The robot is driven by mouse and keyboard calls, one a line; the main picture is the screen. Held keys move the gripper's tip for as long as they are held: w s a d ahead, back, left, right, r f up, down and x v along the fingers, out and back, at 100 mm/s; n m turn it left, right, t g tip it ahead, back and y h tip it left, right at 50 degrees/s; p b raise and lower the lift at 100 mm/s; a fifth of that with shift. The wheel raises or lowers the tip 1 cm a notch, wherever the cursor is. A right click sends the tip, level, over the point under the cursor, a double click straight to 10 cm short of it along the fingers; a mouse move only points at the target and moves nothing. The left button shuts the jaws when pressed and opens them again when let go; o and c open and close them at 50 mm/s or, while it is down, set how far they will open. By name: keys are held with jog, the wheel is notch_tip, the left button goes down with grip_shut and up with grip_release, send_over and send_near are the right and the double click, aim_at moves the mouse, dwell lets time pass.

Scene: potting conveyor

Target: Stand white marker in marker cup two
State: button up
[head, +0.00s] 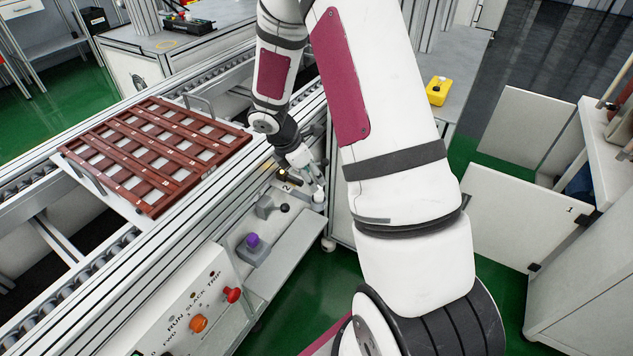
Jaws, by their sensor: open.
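My gripper (307,173) hangs at the end of my arm over the far part of a narrow grey shelf beside the conveyor. It is open, and its fingers point down. A small pale upright piece (318,194) stands just below the fingertips; I cannot tell whether it is the white marker or a cup. I cannot pick out marker cup two for certain. The gripper and its fingers partly cover the small items there.
On the shelf (292,245) are a grey block (264,206), a black knob (284,208) and a purple ball (252,240) on a grey base. A brown slotted tray (150,143) lies on the conveyor at left. A button panel (185,310) stands in front.

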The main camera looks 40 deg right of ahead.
jog(key=s+a+r+m, duration=0.4)
jog(key=s+r, duration=0.1)
jog(key=r, duration=0.6)
jog(key=s+a+r+m, duration=0.3)
jog(key=s+r+m, duration=0.15)
jog(key=r, duration=0.65)
jog(key=s+a+r+m+t+y, duration=0.1)
jog(key=s+a+m, duration=0.3)
jog(key=s, duration=0.6)
jog(key=s+a+r+m+t+y, duration=0.1)
jog(key=s+a+r+m+y, duration=0.2)
jog(key=s+a, duration=0.5)
jog(key=shift+s+r+m+y+p, duration=0.4)
jog(key=shift+s+r+m, duration=0.15)
jog(key=shift+s+r, duration=0.35)
jog(key=shift+s+f, duration=0.1)
notch_tip(320, 180, up, 13)
jog(key=t+p, duration=0.2)
jog(key=p, duration=0.9)
jog(key=shift+d+t, duration=0.2)
jog(key=shift+t, duration=0.1)
